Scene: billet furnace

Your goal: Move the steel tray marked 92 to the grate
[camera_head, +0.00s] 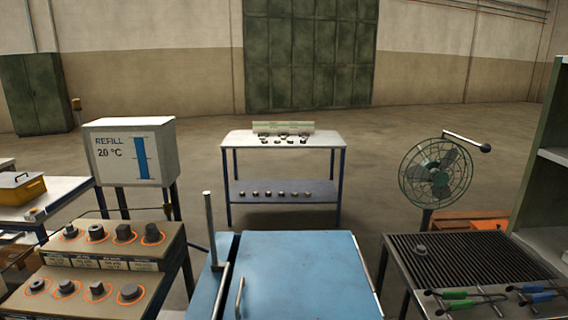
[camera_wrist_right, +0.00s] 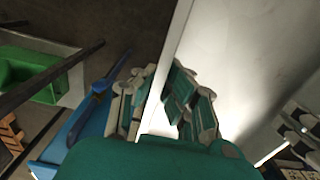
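The grate (camera_head: 475,258) is a dark slatted top on a stand at the right of the head view. A small grey piece and several tongs with green and blue handles lie on it. I cannot make out a steel tray marked 92 in either view. My right gripper (camera_wrist_right: 164,85) shows only in the right wrist view, its fingers apart. A pale panel edge (camera_wrist_right: 178,45) runs behind the gap; I cannot tell its distance. My left gripper is not in view.
A blue-topped unit (camera_head: 300,275) with upright bars stands front centre. A stepped console (camera_head: 100,260) with several metal pieces is at left, a refill display (camera_head: 135,155) behind it. A table (camera_head: 283,140) stands farther back. A fan (camera_head: 436,172) and shelf (camera_head: 545,170) are at right.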

